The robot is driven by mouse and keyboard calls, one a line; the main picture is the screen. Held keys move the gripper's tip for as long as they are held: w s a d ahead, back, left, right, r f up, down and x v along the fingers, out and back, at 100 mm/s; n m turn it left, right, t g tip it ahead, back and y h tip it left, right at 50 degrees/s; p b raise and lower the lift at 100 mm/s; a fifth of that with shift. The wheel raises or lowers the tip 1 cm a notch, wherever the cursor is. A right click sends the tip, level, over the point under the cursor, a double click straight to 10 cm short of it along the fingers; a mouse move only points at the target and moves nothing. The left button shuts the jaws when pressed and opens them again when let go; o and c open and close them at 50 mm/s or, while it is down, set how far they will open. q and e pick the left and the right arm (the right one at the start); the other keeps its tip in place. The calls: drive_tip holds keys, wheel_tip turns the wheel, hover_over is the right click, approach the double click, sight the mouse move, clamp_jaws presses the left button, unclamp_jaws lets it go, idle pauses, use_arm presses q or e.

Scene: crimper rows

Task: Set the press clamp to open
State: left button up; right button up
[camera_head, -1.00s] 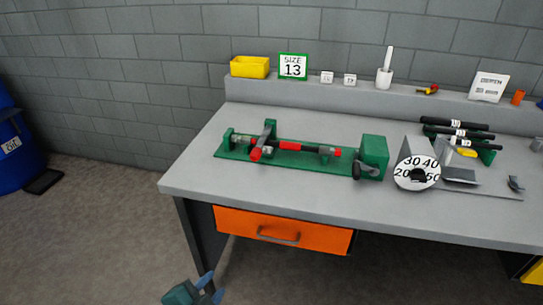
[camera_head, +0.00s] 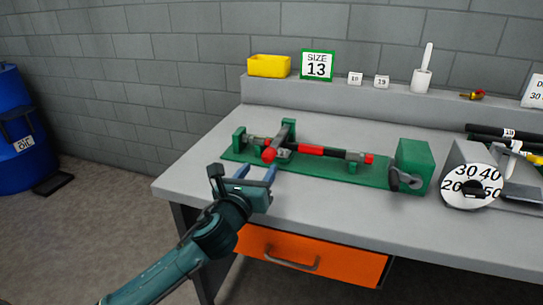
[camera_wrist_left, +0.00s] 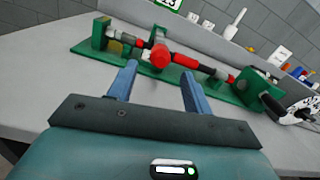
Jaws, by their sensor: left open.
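The green press (camera_head: 352,171) lies along the workbench, with a red and black bar and a green block at its right end. Its clamp (camera_head: 288,134) has a grey-green lever arm and a red ball knob (camera_head: 269,155) at the front; I cannot tell its exact setting. The knob also shows in the left wrist view (camera_wrist_left: 160,56). My left gripper (camera_head: 257,173) is open and empty, in front of the press near the bench's front edge. In the left wrist view its blue fingers (camera_wrist_left: 158,84) are apart, with the knob beyond and between them. My right gripper is not in view.
The grey workbench (camera_head: 330,215) has an orange drawer (camera_head: 312,256) below. A dial (camera_head: 470,187) stands right of the press. A yellow bin (camera_head: 269,66) and a "SIZE 13" sign (camera_head: 317,66) stand on the back ledge. The bench is clear left of the press.

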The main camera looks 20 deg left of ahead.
sight(270, 154)
use_arm(q)
drive_tip(key=w, duration=0.4)
drive_tip(key=w+b, duration=0.1)
drive_tip(key=w, duration=0.3)
drive_tip(key=shift+w+d, duration=0.2)
drive_tip(key=shift+w, duration=0.15)
drive_tip(key=shift+c, duration=0.5)
clamp_jaws()
